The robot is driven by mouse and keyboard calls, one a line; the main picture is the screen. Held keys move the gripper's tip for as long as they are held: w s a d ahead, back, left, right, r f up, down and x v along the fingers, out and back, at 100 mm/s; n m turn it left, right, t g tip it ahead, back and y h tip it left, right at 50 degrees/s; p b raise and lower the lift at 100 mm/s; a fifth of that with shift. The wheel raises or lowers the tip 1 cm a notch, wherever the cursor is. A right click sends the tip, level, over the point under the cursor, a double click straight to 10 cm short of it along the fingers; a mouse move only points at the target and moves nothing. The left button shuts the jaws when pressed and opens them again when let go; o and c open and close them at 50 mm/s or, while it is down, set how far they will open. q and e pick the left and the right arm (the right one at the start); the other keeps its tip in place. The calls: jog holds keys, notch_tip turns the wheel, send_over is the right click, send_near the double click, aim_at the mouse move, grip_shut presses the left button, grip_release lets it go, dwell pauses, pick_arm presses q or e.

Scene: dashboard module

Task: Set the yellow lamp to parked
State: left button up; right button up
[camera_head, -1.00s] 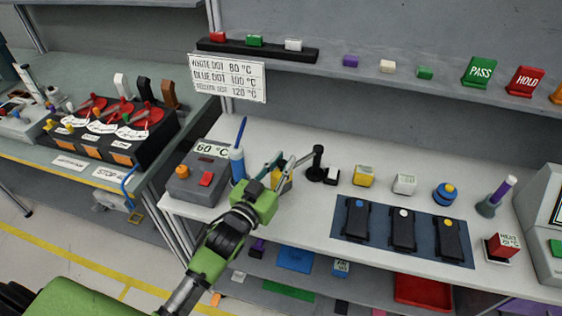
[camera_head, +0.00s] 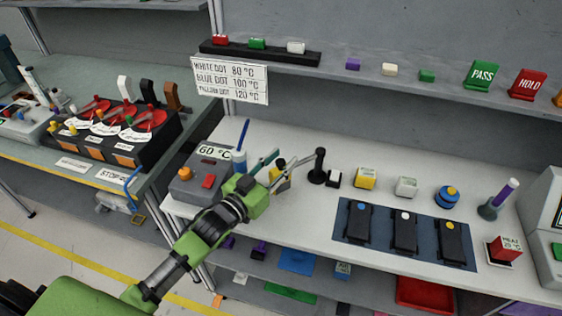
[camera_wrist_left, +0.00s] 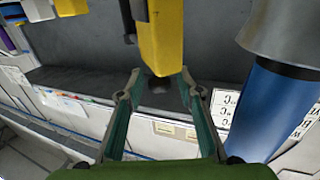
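A yellow upright thing with a dark top (camera_head: 282,184) stands on the bench beside the grey 60 °C box; I cannot tell whether it is the yellow lamp. My left gripper (camera_head: 292,158) is at it, one finger to each side. In the left wrist view, a yellow body with a dark tip (camera_wrist_left: 160,38) lies just ahead of and between the fingertips (camera_wrist_left: 160,76). The fingers are apart, with no clear contact. The gripper's green body hides part of the yellow thing in the head view. My right gripper is not in view.
A blue cylinder (camera_wrist_left: 264,112) stands close right of the gripper in the wrist view. The grey box (camera_head: 203,180) is to its left. A black stand (camera_head: 318,168) and small blocks are to its right. A dark blue mat (camera_head: 380,243) holds 3 black devices.

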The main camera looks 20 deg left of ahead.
pick_arm(q)
jog(key=shift+s+a, duration=0.1)
jog(key=shift+s, duration=0.2)
jog(key=v, duration=1.1)
jog(key=shift+s, duration=0.2)
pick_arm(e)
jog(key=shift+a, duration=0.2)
pick_arm(q)
jog(key=shift+a, duration=0.1)
jog(key=shift+c, duration=0.4)
